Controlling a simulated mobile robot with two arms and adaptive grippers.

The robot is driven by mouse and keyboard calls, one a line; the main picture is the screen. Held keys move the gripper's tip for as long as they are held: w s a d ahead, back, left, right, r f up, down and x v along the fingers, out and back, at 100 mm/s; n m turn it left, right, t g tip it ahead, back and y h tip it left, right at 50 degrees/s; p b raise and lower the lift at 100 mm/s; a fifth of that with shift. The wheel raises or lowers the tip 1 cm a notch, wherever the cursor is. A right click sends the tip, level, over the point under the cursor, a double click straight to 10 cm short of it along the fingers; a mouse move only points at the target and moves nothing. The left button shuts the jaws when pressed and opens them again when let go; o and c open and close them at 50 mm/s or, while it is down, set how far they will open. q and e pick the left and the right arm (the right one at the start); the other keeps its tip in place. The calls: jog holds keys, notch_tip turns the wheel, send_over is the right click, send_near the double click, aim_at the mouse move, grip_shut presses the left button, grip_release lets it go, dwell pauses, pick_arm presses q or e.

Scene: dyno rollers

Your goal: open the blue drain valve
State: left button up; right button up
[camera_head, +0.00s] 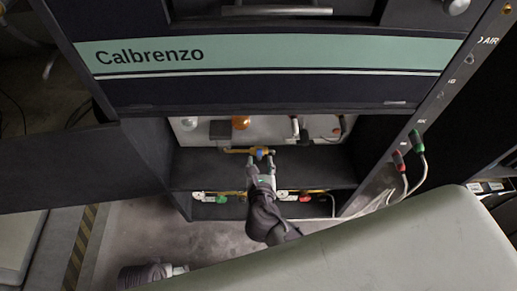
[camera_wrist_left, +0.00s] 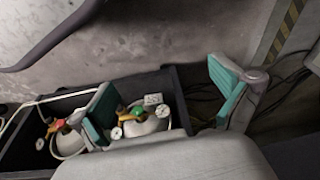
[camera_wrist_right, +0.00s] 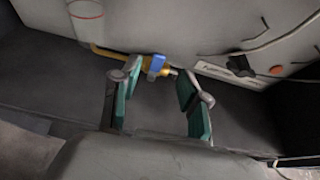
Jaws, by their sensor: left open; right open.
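The blue drain valve (camera_wrist_right: 155,63) shows in the right wrist view as a small blue handle on a yellow brass pipe fitting, low on a pale tank. In the head view the blue handle (camera_head: 259,153) is a small patch at the right gripper's tips. My right gripper (camera_head: 262,163) is open; in its wrist view the fingers (camera_wrist_right: 158,98) stand apart, with the valve just beyond and between their tips. I cannot tell whether a finger touches it. My left gripper (camera_head: 180,270) is low at the bottom left of the head view. In its wrist view the fingers (camera_wrist_left: 165,100) are wide open and empty.
A dark cabinet labelled Calbrenzo (camera_head: 264,57) overhangs the recess. Below is a tray (camera_wrist_left: 177,92) with valves with green (camera_wrist_left: 137,111) and red handles. Red (camera_head: 398,160) and green (camera_head: 416,137) handled hoses hang on the right post. A grey-green padded surface (camera_head: 400,245) fills the lower right.

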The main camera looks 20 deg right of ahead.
aim_at(260, 150)
jog(key=b+x, duration=0.1)
jog(key=x, duration=0.5)
jog(key=shift+w+f, duration=0.1)
pick_arm(q)
jog(key=w+v, duration=0.1)
jog(key=v, duration=0.5)
jog(key=shift+w+r+b, duration=0.3)
jog(key=shift+w+r, duration=0.15)
jog(key=shift+r, duration=0.15)
pick_arm(e)
jog(key=shift+w+d+f, duration=0.15)
jog(key=shift+w+f, duration=0.05)
jog(key=shift+w, duration=0.35)
grip_shut()
